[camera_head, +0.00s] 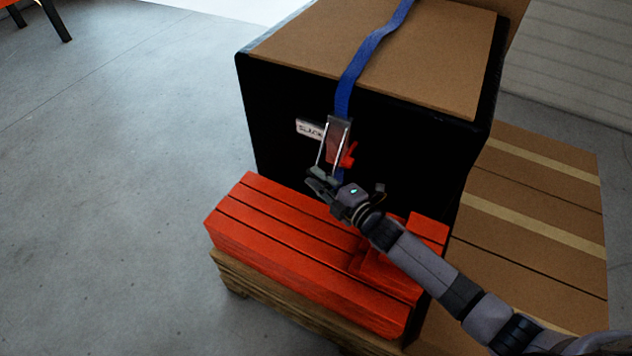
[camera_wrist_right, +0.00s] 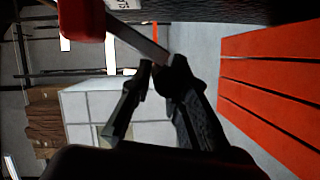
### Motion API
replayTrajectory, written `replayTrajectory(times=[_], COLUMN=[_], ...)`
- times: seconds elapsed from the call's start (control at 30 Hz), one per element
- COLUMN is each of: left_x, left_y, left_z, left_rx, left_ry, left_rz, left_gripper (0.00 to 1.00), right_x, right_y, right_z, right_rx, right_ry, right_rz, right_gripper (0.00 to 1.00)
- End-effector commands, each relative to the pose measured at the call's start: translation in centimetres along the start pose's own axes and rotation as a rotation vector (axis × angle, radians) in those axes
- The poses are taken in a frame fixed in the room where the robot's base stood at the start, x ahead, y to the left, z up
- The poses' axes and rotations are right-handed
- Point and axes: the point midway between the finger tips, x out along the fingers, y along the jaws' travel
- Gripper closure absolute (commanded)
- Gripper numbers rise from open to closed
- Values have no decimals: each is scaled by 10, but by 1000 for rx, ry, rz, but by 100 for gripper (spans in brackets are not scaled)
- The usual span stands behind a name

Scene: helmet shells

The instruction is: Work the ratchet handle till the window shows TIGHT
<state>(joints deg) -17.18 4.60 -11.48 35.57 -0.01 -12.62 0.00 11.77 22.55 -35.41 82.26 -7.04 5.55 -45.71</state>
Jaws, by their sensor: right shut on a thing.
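The ratchet, with two silver side bars, hangs on the dark front face of the crate (camera_head: 410,160), below the blue strap (camera_head: 363,60). Its handle (camera_head: 324,172) points downward, with the grip at its lower end. My right gripper (camera_head: 318,183) is shut on that grip; the fingertips partly hide it. In the right wrist view a silver bar of the handle (camera_wrist_right: 140,40) runs to the fingertips (camera_wrist_right: 162,72). The white window (camera_head: 309,129) left of the ratchet reads SLACK. A red piece (camera_head: 348,155) sits at the ratchet's right side. My left gripper is not in view.
An orange slatted crate (camera_head: 290,240) stands on a wooden pallet (camera_head: 265,300) just below and in front of the ratchet, close under my right gripper. Brown boxes (camera_head: 540,200) are at the right. Grey floor (camera_head: 110,190) is clear at the left.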

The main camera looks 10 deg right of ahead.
Motion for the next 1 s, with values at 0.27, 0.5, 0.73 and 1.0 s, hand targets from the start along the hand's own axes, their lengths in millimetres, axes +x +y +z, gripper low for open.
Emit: replayTrajectory(times=[0.27, 0.5, 0.73, 1.0], left_x=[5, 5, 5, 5], left_y=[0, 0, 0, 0], left_z=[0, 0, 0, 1], left_rx=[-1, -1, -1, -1], left_ry=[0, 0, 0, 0], left_rz=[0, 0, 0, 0], left_gripper=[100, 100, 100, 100], right_x=[4, 4, 5, 4], right_y=[3, 4, 6, 3], right_z=[12, 12, 11, 9], right_rx=[0, -1, -2, -2], right_ry=[-7, -5, -3, -1], right_rz=[9, 11, 14, 11], right_gripper=[100, 100, 79, 64])
